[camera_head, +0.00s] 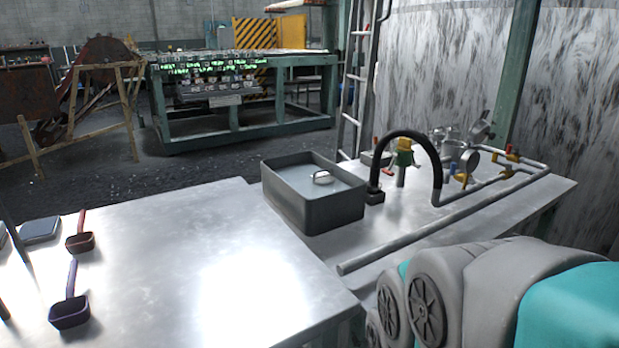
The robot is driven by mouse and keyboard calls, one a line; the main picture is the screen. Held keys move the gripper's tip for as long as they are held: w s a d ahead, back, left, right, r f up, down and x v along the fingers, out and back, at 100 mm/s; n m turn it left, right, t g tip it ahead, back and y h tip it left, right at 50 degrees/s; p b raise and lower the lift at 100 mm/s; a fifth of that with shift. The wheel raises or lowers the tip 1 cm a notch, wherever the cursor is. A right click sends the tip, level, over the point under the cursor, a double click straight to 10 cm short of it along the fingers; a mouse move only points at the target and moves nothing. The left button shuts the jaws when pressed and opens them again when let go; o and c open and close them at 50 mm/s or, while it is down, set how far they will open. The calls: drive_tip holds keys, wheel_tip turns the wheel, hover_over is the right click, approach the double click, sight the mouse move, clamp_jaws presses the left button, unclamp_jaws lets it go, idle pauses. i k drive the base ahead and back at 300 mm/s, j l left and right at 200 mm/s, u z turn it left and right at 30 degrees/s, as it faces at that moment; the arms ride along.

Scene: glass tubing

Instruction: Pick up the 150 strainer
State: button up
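I cannot pick out the 150 strainer for certain. A small round silvery object (322,177) sits in the grey rectangular basin (335,213); it is too small to identify. Several silvery pot-like or sieve-like items (462,156) cluster by the pipes at the back right, and I see no readable label on them. Part of my arm, grey and teal, fills the lower right corner. My gripper is outside the picture.
The table's middle is bare.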

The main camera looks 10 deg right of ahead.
sight(454, 133)
drive_tip(key=i+l+u, duration=0.15)
drive_tip(key=l, duration=0.75)
drive_tip(key=l+u, duration=0.15)
drive_tip(key=l, duration=0.75)
